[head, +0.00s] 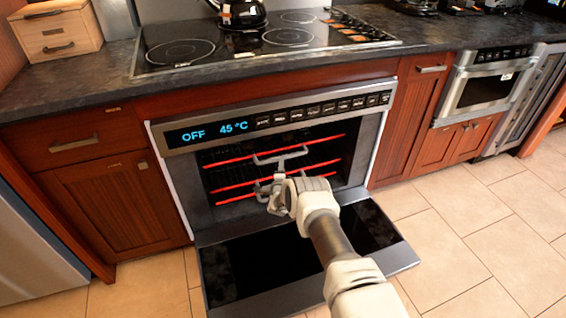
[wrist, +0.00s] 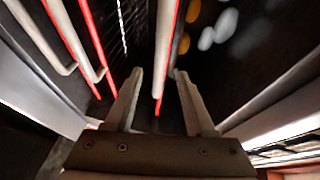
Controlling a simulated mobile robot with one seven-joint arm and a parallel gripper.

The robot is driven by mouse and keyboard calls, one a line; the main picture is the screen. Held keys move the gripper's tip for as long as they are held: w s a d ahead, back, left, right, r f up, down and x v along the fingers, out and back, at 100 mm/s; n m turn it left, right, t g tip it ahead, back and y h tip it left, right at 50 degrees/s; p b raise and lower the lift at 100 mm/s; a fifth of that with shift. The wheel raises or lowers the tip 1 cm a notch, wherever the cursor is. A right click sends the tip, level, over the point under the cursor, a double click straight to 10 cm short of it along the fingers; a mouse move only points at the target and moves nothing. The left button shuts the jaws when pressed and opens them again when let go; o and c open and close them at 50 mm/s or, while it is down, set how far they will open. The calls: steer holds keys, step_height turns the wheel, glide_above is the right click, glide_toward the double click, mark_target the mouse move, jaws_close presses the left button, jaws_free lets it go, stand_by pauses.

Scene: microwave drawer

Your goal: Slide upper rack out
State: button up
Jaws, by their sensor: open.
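The oven's upper rack (head: 315,143) has a red front edge and a grey bar handle (head: 281,156); it sits inside the open oven. My gripper (head: 277,188) is at the oven mouth, in front of the lower racks and below the upper rack's handle. It partly hides the lower red-edged racks and another grey handle. In the wrist view my open gripper (wrist: 158,74) has a grey bar (wrist: 164,45) appearing between its fingertips, next to a red edge. I cannot tell which rack that bar belongs to, or whether the fingers touch it.
The oven door (head: 240,275) is folded down under my arm. The control panel (head: 275,121) reads OFF and 45 °C. A black kettle (head: 241,14) stands on the cooktop (head: 270,40). Tiled floor (head: 465,230) is clear to the right.

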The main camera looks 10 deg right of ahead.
steer(key=shift+b+x, duration=3.25)
steer(key=shift+x, duration=0.45)
jaws_close()
steer(key=shift+a, duration=0.1)
